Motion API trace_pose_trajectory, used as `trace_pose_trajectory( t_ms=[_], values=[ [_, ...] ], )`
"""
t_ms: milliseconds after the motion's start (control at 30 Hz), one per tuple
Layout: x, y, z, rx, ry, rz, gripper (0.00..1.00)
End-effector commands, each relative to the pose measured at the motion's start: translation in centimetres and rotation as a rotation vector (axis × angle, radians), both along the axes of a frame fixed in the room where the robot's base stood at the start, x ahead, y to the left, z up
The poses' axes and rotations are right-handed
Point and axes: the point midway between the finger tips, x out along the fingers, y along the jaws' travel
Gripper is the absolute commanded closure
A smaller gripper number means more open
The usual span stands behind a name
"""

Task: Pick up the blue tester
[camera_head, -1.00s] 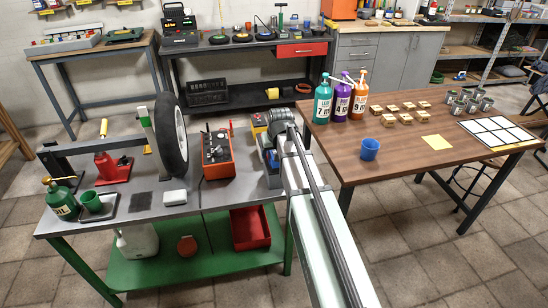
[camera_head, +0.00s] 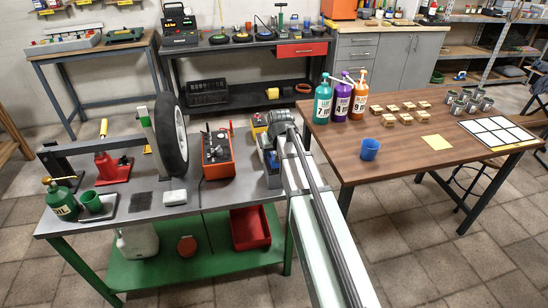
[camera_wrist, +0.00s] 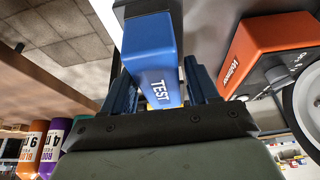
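The blue tester (camera_wrist: 152,60), a box marked TEST in white, shows in the wrist view between the two dark blue fingers of my gripper (camera_wrist: 163,92). The fingers stand on either side of it, and a narrow gap with a bit of yellow shows by the right finger. My gripper looks open around it; contact on the left side cannot be told. In the head view my gripper (camera_head: 270,146) is low over the right end of the grey workbench (camera_head: 225,197), and my arm and hand mostly hide the tester.
An orange device (camera_head: 217,152) stands close left of my gripper, with an upright wheel (camera_head: 172,140) beyond it. A yellow-topped item (camera_head: 258,119) is just behind.

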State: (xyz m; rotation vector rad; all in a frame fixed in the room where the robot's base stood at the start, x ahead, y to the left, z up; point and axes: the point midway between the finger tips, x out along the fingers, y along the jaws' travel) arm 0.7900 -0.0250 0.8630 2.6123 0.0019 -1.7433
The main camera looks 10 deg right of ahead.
Motion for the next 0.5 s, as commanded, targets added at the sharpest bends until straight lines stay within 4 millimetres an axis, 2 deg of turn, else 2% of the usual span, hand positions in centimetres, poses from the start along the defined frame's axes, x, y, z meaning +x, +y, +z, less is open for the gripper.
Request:
trace_pose_trajectory(
  t_ms=[67, 500],
  values=[
    [0.00, 0.00, 0.00, 0.000, 0.000, 0.000, 0.49],
    [-0.01, 0.00, 0.00, 0.000, 0.000, 0.000, 0.91]
  ],
)
